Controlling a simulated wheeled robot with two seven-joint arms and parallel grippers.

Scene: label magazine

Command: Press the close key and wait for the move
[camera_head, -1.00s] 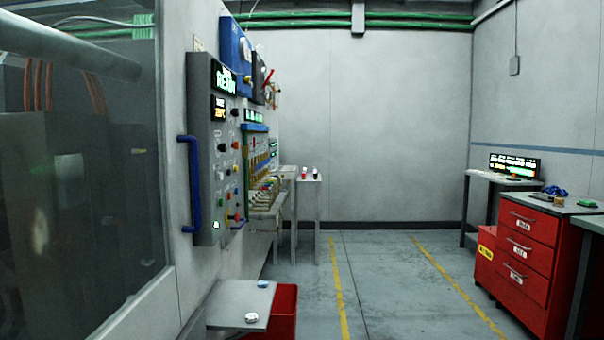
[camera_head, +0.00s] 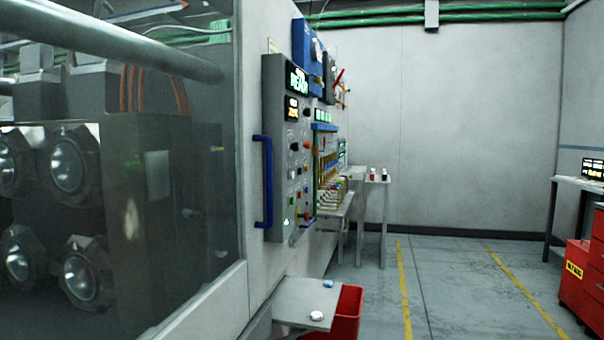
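The grey control panel (camera_head: 277,135) stands out from the machine's side wall and is seen at a steep angle. It carries a small display reading READY (camera_head: 297,78), an amber readout (camera_head: 292,109) and rows of small coloured buttons (camera_head: 295,175). The key labels are too small to read, so I cannot tell which one is the close key. The machine door has a large window (camera_head: 130,180) and a blue vertical handle (camera_head: 267,180). Behind the glass are large round metal bars and grey blocks. Neither of my grippers is in view.
A small grey shelf (camera_head: 300,298) with two small round pieces juts out below the panel, beside a red bin (camera_head: 348,315). Small tables (camera_head: 372,182) stand farther back. A red drawer cabinet (camera_head: 575,280) is at the right. The floor between yellow lines (camera_head: 450,270) is clear.

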